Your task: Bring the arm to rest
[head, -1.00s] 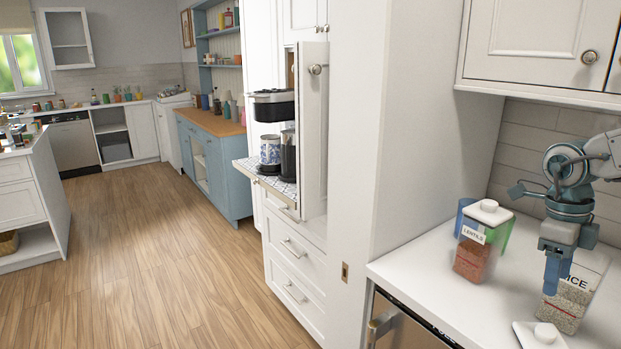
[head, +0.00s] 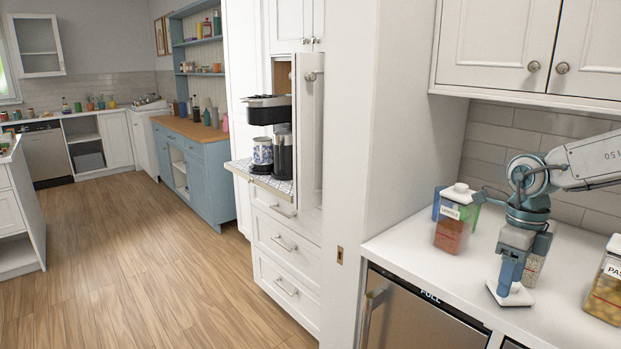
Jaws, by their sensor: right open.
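My right gripper (head: 512,272) hangs fingers down over the white counter at the right of the head view. Its fingertips are just above or in front of a white lid (head: 509,296); I cannot tell whether they touch it. The jaws are open. A clear rice jar (head: 534,266) stands behind the gripper and is partly hidden by it. My right arm reaches in from the right edge. My left gripper is not in view.
A lidded lentils jar (head: 453,220) stands left of my gripper, with blue and green items beside it. A pasta jar (head: 606,285) stands at the right edge. Upper cabinets (head: 496,47) overhang the counter (head: 408,246). A coffee maker (head: 270,112) sits in the tall cabinet.

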